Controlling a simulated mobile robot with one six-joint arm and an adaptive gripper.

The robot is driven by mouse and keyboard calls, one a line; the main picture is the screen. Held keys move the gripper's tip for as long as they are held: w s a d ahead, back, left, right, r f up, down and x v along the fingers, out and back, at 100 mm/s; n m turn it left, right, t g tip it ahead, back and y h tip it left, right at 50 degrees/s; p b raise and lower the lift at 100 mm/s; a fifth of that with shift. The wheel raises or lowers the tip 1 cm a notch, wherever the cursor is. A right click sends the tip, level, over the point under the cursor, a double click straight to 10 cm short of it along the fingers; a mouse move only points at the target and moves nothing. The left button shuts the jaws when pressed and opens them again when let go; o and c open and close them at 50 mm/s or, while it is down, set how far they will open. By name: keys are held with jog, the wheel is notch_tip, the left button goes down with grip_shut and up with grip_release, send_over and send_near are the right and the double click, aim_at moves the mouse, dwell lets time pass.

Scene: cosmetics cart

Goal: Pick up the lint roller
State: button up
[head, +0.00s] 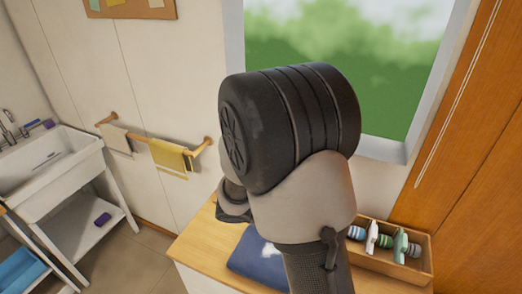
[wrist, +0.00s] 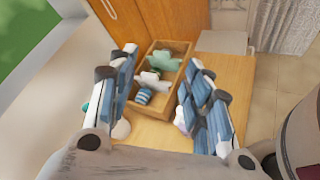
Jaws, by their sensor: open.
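In the wrist view my gripper (wrist: 161,57) is open, with its two blue-and-white fingers on either side of a wooden tray. Nothing is between the fingertips. In the tray are a pale green piece (wrist: 163,62), a white piece (wrist: 151,79) and a blue-striped roll (wrist: 143,96). They also show in the head view as a blue-striped roll (head: 356,233), a white piece (head: 372,237) and a green piece (head: 401,245), with more striped parts between. I cannot tell for certain which is the lint roller. My arm hides the gripper in the head view.
The wooden tray (head: 426,268) stands on the wooden top (head: 197,240), under a window. A folded dark blue cloth (head: 250,262) lies there, partly behind my arm. A sink (head: 60,165) and a towel rail with a yellow towel (head: 168,154) are at left. An orange wooden panel (head: 470,170) rises at right.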

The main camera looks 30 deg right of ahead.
jog(key=w+d+f+n+t+h+p, duration=0.1)
jog(key=w+f+n+t+h+p, duration=0.1)
jog(key=w+f+n+t, duration=0.45)
jog(key=w+d+f+n+t+h+p, duration=0.2)
jog(key=w+f+n+t, duration=0.3)
jog(key=f+n, duration=0.4)
jog(key=shift+m+g, duration=0.25)
jog(key=shift+m, duration=0.2)
jog(key=x, duration=0.5)
jog(key=f+x, duration=0.1)
jog(key=x, duration=1)
jog(key=shift+w+d+f+b, duration=0.25)
jog(key=shift+w+f+b, duration=0.05)
jog(key=shift+w, duration=0.15)
grip_shut()
